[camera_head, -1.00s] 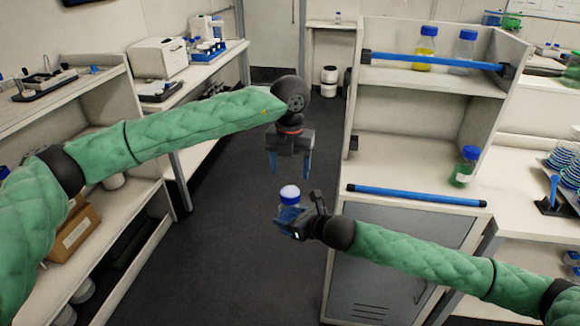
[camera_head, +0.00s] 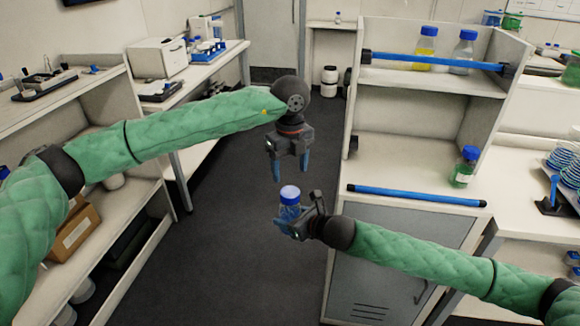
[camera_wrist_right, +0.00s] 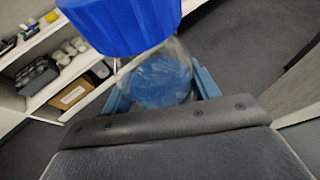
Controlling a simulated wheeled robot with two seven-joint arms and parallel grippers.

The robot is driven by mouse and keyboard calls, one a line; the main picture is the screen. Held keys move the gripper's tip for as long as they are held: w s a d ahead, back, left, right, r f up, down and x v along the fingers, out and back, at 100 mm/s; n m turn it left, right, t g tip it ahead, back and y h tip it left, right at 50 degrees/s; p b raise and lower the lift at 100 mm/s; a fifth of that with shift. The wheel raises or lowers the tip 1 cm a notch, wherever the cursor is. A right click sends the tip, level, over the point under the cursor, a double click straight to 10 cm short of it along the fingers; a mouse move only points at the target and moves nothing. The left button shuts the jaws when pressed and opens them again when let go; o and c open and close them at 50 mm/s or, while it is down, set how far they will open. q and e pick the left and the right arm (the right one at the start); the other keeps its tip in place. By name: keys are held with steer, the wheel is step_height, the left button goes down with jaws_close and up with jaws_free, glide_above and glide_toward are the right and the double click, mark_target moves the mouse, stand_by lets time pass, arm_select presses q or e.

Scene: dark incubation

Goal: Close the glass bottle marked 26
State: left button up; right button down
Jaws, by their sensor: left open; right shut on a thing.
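A clear glass bottle (camera_head: 289,212) with bluish contents is upright in my right gripper (camera_head: 292,229), which is shut on its body. The bottle also shows in the right wrist view (camera_wrist_right: 160,82), between the blue fingers. A blue screw cap (camera_head: 289,192) sits on top of the bottle; in the right wrist view the cap (camera_wrist_right: 122,22) covers the mouth. I cannot tell how tight it is. No number is readable. My left gripper (camera_head: 290,168) is open and empty, pointing down just above the cap, apart from it.
A white bench with a shelf (camera_head: 428,82) stands at the right, holding a yellow bottle (camera_head: 425,50) and a clear bottle (camera_head: 463,55). A green bottle (camera_head: 465,168) stands on the bench. A blue rail (camera_head: 415,195) runs along its edge. The floor between the benches is clear.

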mark_target(290, 192)
arm_select(q)
steer(key=shift+f, duration=0.1)
steer(key=shift+f, duration=3.9)
